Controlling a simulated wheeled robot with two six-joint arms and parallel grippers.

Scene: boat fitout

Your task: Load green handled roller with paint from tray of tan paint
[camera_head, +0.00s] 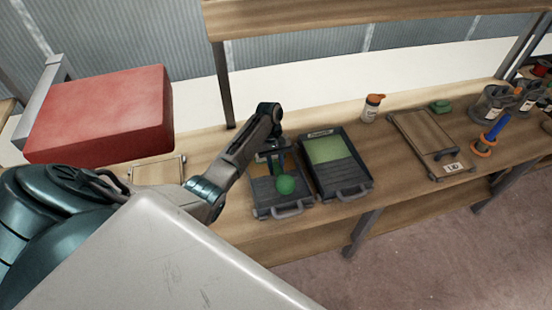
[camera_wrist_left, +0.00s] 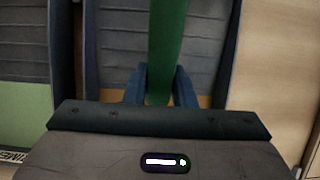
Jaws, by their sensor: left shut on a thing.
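The green roller handle (camera_head: 286,185) shows as a rounded green end over the front part of the left tray in the head view. In the left wrist view the green handle (camera_wrist_left: 167,45) runs from the top edge down between my fingers. My left gripper (camera_wrist_left: 160,82) is shut on it; in the head view the gripper (camera_head: 273,160) is above the left tray (camera_head: 262,192). The same tray (camera_wrist_left: 110,45) has a dark ribbed ramp, and a strip of tan paint (camera_wrist_left: 204,101) shows beside the fingers. The roller head is hidden, so I cannot tell whether it touches paint.
A tray of green paint (camera_head: 326,150) stands right beside the left tray. Further right are an orange-capped bottle (camera_head: 371,108), a wooden board (camera_head: 425,140), a green block (camera_head: 440,106) and dark containers (camera_head: 492,103). A red block (camera_head: 105,115) is at the left.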

